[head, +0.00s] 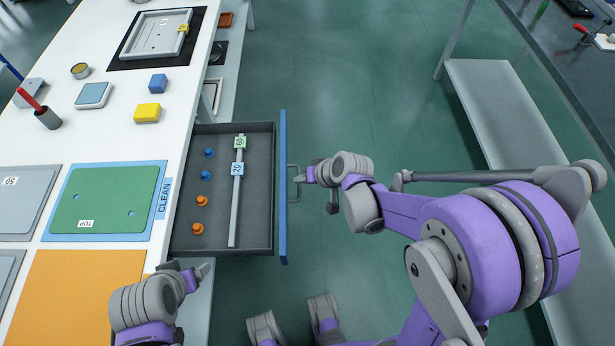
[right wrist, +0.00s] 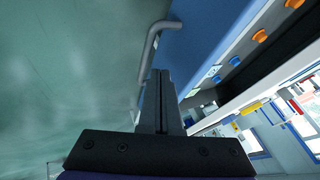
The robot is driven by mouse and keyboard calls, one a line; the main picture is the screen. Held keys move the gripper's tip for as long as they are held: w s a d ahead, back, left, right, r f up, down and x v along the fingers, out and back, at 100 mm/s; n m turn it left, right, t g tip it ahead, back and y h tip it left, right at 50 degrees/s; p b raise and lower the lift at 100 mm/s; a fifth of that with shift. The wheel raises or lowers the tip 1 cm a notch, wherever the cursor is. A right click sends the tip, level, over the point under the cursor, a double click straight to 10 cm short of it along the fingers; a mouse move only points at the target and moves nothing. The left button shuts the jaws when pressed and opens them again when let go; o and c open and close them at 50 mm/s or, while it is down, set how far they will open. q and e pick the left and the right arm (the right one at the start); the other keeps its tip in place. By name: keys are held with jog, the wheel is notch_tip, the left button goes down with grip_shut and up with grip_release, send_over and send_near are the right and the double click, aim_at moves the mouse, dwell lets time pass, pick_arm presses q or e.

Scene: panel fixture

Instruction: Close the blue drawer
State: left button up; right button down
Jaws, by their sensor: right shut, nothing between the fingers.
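The blue drawer (head: 283,190) stands pulled out from the right side of the white workbench. Its blue front panel also shows in the right wrist view (right wrist: 205,32), with a grey bar handle (right wrist: 152,40). Inside are blue and orange pegs and a grey bar with tags. My right gripper (head: 302,175) is shut and empty, close to the handle (head: 292,182) on the outer side of the front panel. I cannot tell whether its fingertips touch the panel. My left gripper (head: 201,271) is at the drawer's near left corner, its fingers too small to judge.
The white workbench (head: 115,100) holds a green panel (head: 103,199), an orange panel (head: 75,290), a yellow block (head: 147,113) and a blue block (head: 158,83). Green floor (head: 340,90) lies clear right of the drawer. A grey bench (head: 500,115) stands farther right.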

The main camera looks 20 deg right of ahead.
jog(key=x, duration=0.3)
jog(key=shift+w+a+f, duration=0.15)
jog(key=shift+f, duration=0.05)
jog(key=b, duration=0.2)
send_near(200, 192)
jog(key=w+f, duration=0.1)
jog(key=w+a+f, duration=0.1)
jog(key=w, duration=0.1)
jog(key=w+a+f, duration=0.1)
jog(key=shift+w+a, duration=0.15)
jog(key=shift+w, duration=0.25)
jog(key=shift+w+a, duration=0.15)
jog(key=shift+a, duration=0.6)
jog(key=shift+r, duration=0.15)
